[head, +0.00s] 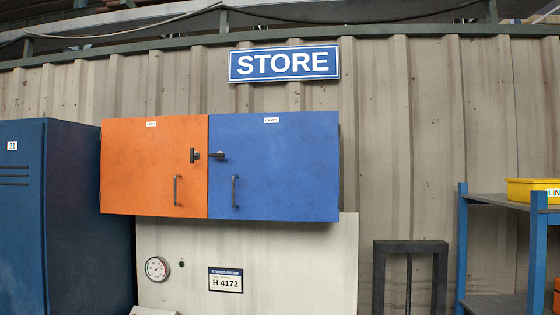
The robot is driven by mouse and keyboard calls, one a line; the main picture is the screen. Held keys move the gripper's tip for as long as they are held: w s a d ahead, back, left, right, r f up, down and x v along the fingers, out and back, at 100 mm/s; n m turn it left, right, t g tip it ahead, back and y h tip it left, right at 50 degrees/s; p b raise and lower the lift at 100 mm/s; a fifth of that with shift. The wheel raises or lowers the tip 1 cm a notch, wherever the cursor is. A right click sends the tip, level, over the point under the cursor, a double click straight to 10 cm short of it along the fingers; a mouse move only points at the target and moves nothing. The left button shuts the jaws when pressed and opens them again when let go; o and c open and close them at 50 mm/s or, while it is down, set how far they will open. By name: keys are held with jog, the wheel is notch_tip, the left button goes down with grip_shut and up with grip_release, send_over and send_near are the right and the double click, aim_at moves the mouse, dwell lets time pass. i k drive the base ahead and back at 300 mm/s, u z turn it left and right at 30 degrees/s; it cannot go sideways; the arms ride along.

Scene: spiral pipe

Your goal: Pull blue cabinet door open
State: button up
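The blue cabinet door (280,165) is in the middle of the head view, on a wall-mounted cabinet. It looks closed. It has a dark vertical bar handle (235,192) near its lower left and a dark latch lever (217,155), lying about level, at its upper left edge. A small white label sits at its top. My gripper is not in view.
An orange door (150,165) adjoins it on the left, with its own handle and an upright latch. A dark blue locker (70,220) stands at the left. A pale panel (300,260) with a gauge is below. A dark frame (409,248) and a blue shelf (490,200) stand right.

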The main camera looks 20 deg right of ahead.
aim_at(278, 166)
jog(key=z, duration=0.15)
jog(key=i, duration=0.65)
jog(key=z, duration=0.15)
jog(key=k, duration=0.2)
jog(key=u, duration=3.15)
